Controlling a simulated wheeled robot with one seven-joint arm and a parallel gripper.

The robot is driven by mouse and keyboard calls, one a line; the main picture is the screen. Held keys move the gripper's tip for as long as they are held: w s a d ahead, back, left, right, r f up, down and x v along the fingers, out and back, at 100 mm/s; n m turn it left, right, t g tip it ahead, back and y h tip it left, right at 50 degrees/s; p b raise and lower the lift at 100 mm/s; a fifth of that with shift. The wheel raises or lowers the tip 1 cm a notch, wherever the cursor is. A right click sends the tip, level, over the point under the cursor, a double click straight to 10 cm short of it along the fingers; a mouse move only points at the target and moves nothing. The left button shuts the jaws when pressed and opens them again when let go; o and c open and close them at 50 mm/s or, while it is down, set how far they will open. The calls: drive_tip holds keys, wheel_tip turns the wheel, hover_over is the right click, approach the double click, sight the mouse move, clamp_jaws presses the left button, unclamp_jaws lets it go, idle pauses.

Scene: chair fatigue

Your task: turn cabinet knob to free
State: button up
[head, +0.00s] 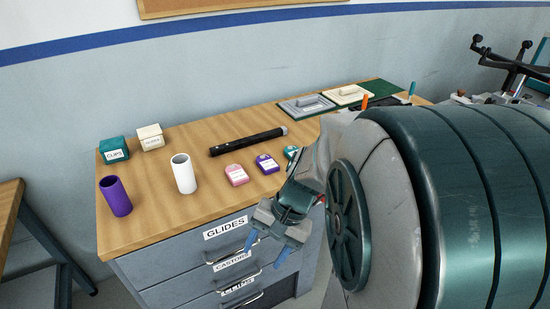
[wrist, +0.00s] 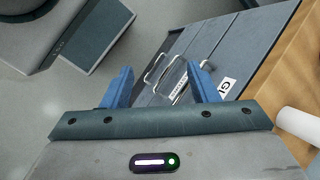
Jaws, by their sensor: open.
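The grey drawer cabinet (head: 165,270) stands under the wooden worktop, its drawers labelled GLIDES, CASTORS and CLIPS from top to bottom. I cannot make out a knob in either view; my arm hides the right part of the cabinet in the head view. The cabinet front (wrist: 232,45) also shows in the wrist view, with metal drawer handles beyond the fingers. My gripper (head: 267,250) is open, its two blue fingers apart and nothing seen between them. In the head view it overlaps the right part of the drawer fronts. Its fingers (wrist: 160,72) also show in the wrist view.
On the worktop (head: 140,230) stand a purple cylinder (head: 116,196), a white cylinder (head: 184,174), a green box (head: 114,149) and a cream box (head: 150,137). A black bar (head: 245,143), a pink tag (head: 236,175) and a purple tag (head: 267,164) lie there too.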

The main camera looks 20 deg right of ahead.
drive_tip(key=w+d+f+m+t+y+b, duration=0.6)
drive_tip(key=w+d+f+m+t, duration=0.35)
drive_tip(key=m, duration=0.55)
drive_tip(key=s+d+f+m+t+h+b, duration=0.1)
drive_tip(key=s+d+f+m+t+h, duration=0.1)
drive_tip(key=d+f+m+t+h, duration=0.5)
drive_tip(key=s+d+f+m+t+h+b, duration=0.15)
drive_tip(key=d+m+h, duration=0.25)
drive_tip(key=d+m, duration=0.65)
drive_tip(key=w+d+n, duration=0.2)
drive_tip(key=w, duration=1)
drive_tip(key=shift+w+d+r+b, duration=0.15)
drive_tip(key=shift+w+r+b, duration=0.1)
drive_tip(key=shift+r+b, duration=0.2)
drive_tip(key=shift+n, duration=0.25)
drive_tip(key=c, duration=1)
